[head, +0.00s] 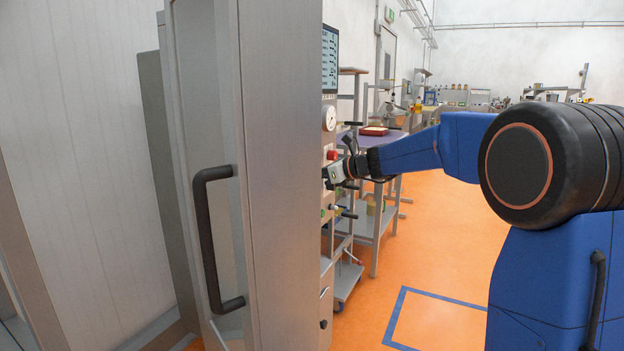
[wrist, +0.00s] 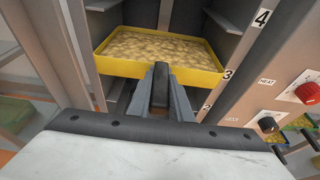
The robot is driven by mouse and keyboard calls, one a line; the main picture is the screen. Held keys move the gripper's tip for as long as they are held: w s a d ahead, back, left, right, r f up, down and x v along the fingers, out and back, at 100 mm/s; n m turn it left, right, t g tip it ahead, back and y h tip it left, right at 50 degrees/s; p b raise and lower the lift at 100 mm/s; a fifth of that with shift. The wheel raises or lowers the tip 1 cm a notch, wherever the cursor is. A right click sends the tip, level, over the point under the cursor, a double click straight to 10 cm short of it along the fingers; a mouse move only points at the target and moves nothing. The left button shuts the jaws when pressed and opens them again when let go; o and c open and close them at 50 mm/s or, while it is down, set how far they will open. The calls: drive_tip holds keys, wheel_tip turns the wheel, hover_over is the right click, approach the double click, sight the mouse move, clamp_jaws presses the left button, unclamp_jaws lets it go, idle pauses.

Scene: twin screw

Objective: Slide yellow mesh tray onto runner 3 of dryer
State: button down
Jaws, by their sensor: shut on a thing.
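The yellow mesh tray (wrist: 190,80) is in the wrist view, filled with pale lumpy pieces. It sits inside the dryer (wrist: 280,48) opening, its front wall beside the label 3 (wrist: 227,74). Whether it rests fully on the runners there is hard to tell. My gripper (wrist: 161,75) is shut at the middle of the tray's front wall, and the fingers hide the part they hold. In the head view my gripper (head: 340,172) is partly seen in front of the dryer's panel; the tray is hidden there.
The open dryer door (head: 275,200) with its black handle (head: 205,240) stands large at the left of the head view. The panel has a red knob (wrist: 308,93) and a black knob (wrist: 267,124). A table (head: 385,150) with a red tray stands behind.

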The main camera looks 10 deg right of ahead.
drive_tip(key=shift+w+a, duration=0.65)
drive_tip(key=shift+a, duration=0.25)
drive_tip(key=shift+w+a, duration=0.6)
drive_tip(key=shift+a, duration=0.25)
drive_tip(key=shift+w+a, duration=0.65)
drive_tip(key=shift+a, duration=0.25)
drive_tip(key=shift+f, duration=0.5)
drive_tip(key=c, duration=1.5)
unclamp_jaws()
drive_tip(key=shift+c, duration=0.2)
drive_tip(key=v, duration=1.7)
drive_tip(key=shift+s+d, duration=0.1)
drive_tip(key=shift+d, duration=0.05)
